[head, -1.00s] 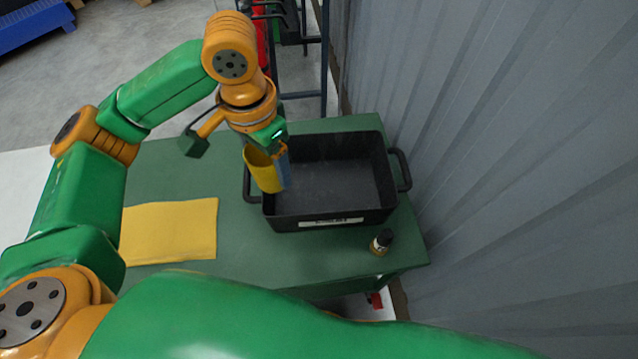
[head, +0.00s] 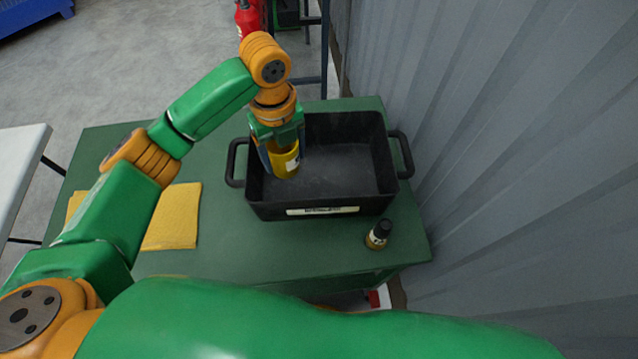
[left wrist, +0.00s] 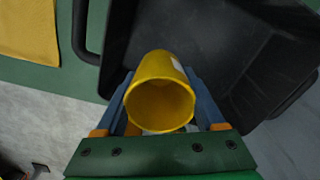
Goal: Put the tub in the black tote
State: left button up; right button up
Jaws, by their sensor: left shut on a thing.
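The tub (head: 287,163) is a yellow open cup with a pale label. My left gripper (head: 279,158) is shut on it, with blue fingers on both sides. It holds the tub over the left part of the black tote (head: 325,212). In the left wrist view, the tub (left wrist: 160,95) sits between the fingers (left wrist: 160,108) with its open mouth facing the camera. The tote (left wrist: 215,40) shows behind it. I cannot tell whether the tub touches the tote floor. My right gripper is not in view.
The tote stands on a green table (head: 290,250). A small dark-capped bottle (head: 378,235) stands at its front right. A yellow cloth (head: 175,220) lies at the left. A corrugated grey wall (head: 500,150) rises close on the right.

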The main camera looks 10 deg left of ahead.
pick_arm(q)
jog(key=shift+m, duration=0.4)
notch_tip(320, 180, down, 10)
jog(key=shift+f, duration=0.25)
jog(key=shift+f, duration=0.1)
jog(key=o, duration=1.5)
notch_tip(320, 180, up, 12)
jog(key=shift+r+p, duration=0.2)
jog(key=shift+p, duration=0.1)
jog(key=shift+s+f, duration=0.1)
